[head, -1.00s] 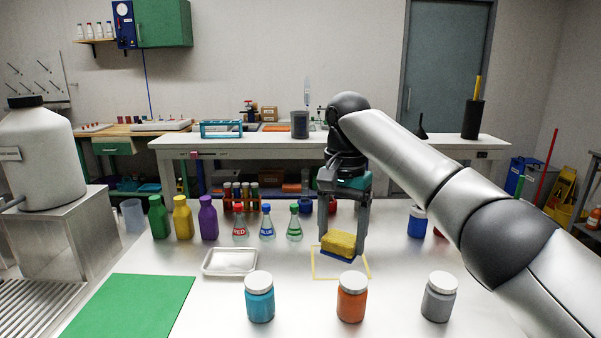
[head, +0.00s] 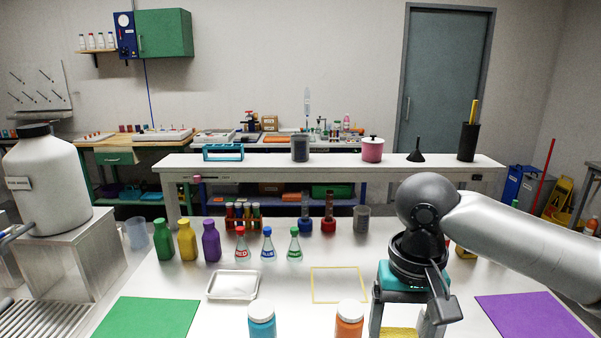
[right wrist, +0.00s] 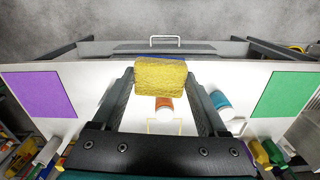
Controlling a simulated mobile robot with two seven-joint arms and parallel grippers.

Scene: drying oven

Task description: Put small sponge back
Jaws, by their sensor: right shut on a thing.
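The small sponge (right wrist: 160,77) is yellow and sits between the fingers of my right gripper (right wrist: 160,85) in the right wrist view. In the head view my right gripper (head: 408,326) is low at the bottom edge, and only a strip of the sponge (head: 400,333) shows between its fingers. The gripper is shut on the sponge. A yellow square outline (head: 339,270) on the white table is empty, to the left of and farther back than the gripper. My left gripper is not in view.
A blue jar (head: 262,321) and an orange jar (head: 349,320) stand left of the gripper. A white tray (head: 233,297) lies left of the outline. Flasks, bottles and a tube rack stand behind. A purple mat (head: 535,315) is at right, a green mat (head: 145,318) at left.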

